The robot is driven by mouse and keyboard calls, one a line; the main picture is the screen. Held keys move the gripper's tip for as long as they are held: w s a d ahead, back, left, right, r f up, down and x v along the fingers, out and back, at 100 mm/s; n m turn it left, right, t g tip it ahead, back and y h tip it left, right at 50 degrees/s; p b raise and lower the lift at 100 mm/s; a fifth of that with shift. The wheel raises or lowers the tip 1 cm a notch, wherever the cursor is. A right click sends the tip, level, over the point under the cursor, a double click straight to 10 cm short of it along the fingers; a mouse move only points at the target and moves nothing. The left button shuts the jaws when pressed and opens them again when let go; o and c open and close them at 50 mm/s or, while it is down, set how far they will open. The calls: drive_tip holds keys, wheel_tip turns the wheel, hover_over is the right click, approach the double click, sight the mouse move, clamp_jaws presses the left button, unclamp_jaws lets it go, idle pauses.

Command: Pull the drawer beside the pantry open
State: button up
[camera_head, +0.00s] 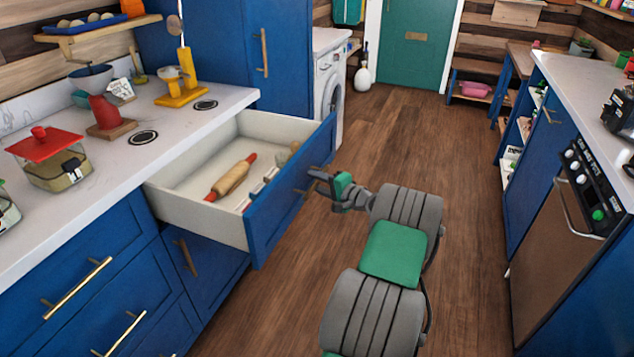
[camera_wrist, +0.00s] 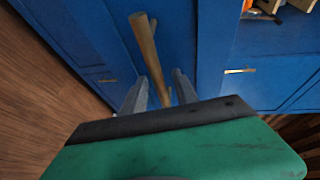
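The blue-fronted drawer (camera_head: 291,187) stands pulled well out from the counter, beside the tall blue pantry (camera_head: 224,45). Its pale interior shows a rolling pin (camera_head: 231,177) and other small items. The drawer's brass bar handle (camera_wrist: 146,45) runs down between my fingers in the wrist view. My gripper (camera_head: 316,180) is at the drawer front, on its outer side, and it also shows in the wrist view (camera_wrist: 162,85). The fingers are apart on either side of the bar, with a narrow gap visible. The handle's lower end is hidden behind my gripper body.
The counter (camera_head: 196,124) holds a red-lidded container (camera_head: 50,160) and a yellow stand (camera_head: 182,93). More blue drawers (camera_head: 80,275) are below. An oven (camera_head: 560,230) stands at the right. The wooden floor (camera_head: 400,130) between is clear.

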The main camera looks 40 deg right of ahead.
drive_tip(key=s+r, duration=0.1)
drive_tip(key=s, duration=0.6)
drive_tip(key=shift+s+r, duration=0.2)
drive_tip(key=shift+s, duration=0.05)
drive_tip(key=shift+s+d, duration=0.1)
drive_tip(key=shift+d, duration=0.1)
